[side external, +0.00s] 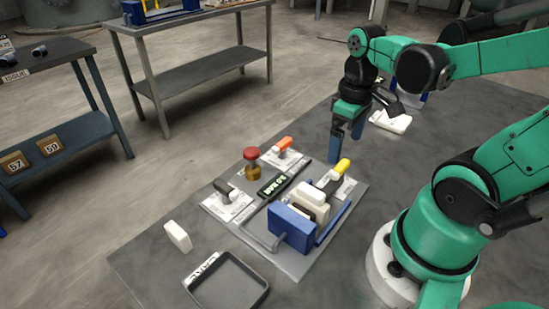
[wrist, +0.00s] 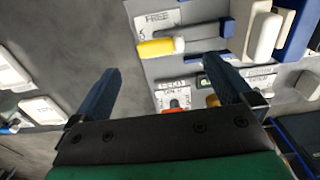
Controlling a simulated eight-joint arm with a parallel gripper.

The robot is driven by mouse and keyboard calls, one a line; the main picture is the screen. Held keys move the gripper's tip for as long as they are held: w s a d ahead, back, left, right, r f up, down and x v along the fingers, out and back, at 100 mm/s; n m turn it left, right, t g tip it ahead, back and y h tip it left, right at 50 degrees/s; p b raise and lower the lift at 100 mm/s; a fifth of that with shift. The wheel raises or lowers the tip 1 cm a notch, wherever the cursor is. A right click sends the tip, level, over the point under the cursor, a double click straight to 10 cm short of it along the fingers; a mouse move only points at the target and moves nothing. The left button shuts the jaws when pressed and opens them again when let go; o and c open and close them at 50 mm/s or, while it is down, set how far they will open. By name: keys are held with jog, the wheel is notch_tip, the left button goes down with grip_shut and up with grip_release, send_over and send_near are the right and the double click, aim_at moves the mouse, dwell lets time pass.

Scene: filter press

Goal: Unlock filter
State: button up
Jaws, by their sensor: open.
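The filter press stands on a grey base plate (side external: 285,262), with a blue end block (side external: 291,230) and white plates (side external: 312,195) beside it. A yellow-handled lever (side external: 341,167) is at the plate's far right corner; in the wrist view the yellow handle (wrist: 157,47) lies beside a label reading FREE (wrist: 160,18). My gripper (side external: 346,146) is open and empty, above the table just beyond the yellow handle. In the wrist view the fingers (wrist: 160,63) are spread, apart from the handle.
A red knob (side external: 251,153) stands up from the plate near a lit green display (side external: 274,186). A dark tray (side external: 228,282) and a white block (side external: 178,236) are at the front left. White items (side external: 390,121) lie behind my gripper.

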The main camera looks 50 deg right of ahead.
aim_at(341, 166)
jog(key=shift+f, duration=2.6)
grip_shut()
